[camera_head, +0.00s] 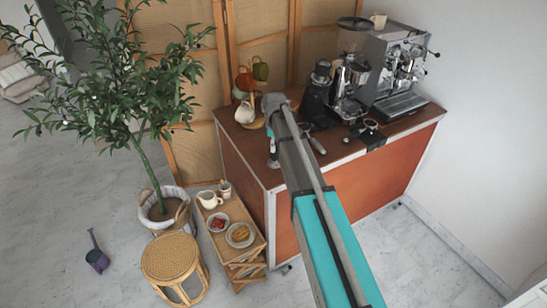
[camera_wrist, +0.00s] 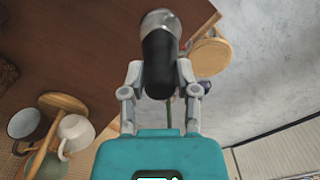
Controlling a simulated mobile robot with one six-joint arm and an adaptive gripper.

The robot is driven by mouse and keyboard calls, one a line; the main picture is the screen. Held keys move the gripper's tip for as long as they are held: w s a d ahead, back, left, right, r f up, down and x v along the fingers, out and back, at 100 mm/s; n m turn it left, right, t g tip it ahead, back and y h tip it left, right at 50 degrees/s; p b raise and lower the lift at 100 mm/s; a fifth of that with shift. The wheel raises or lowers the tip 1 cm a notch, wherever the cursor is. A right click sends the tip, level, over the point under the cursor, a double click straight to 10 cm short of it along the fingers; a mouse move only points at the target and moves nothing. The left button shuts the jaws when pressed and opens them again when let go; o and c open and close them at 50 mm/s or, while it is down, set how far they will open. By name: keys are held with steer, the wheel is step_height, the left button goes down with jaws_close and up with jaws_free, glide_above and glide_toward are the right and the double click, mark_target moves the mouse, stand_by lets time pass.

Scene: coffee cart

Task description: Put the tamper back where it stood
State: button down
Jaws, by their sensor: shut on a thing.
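The tamper has a black handle (camera_wrist: 158,68) and a silver base, which points away from my gripper in the wrist view. My gripper (camera_wrist: 159,82) is shut on the handle, one finger on each side. In the head view the gripper (camera_head: 271,143) hangs down from my arm at the left end of the cart's brown top (camera_head: 232,122). The tamper's silver base (camera_head: 273,163) shows small below it there, near the counter's edge. I cannot tell whether the base touches the counter. A black tamping mat (camera_head: 374,138) lies by the counter's front edge to the right.
A mug stand with cups (camera_head: 244,112) stands close behind my gripper; its cups also show in the wrist view (camera_wrist: 75,132). The grinder (camera_head: 348,75) and espresso machine (camera_head: 398,70) stand to the right. A low trolley (camera_head: 246,210) stands left of the cart.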

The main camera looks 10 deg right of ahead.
steer(key=shift+w+a+f, duration=0.1)
steer(key=shift+w+f, duration=0.25)
steer(key=shift+f, duration=0.05)
steer(key=shift+w+a+f+b, duration=0.1)
steer(key=shift+w+f+b, duration=0.2)
steer(key=shift+f+b, duration=0.25)
steer(key=shift+w+f+b, duration=0.1)
steer(key=shift+f+b, duration=0.15)
steer(key=shift+b, duration=0.15)
steer(key=shift+f+b, duration=1.2)
steer(key=shift+c, duration=1.8)
jaws_free()
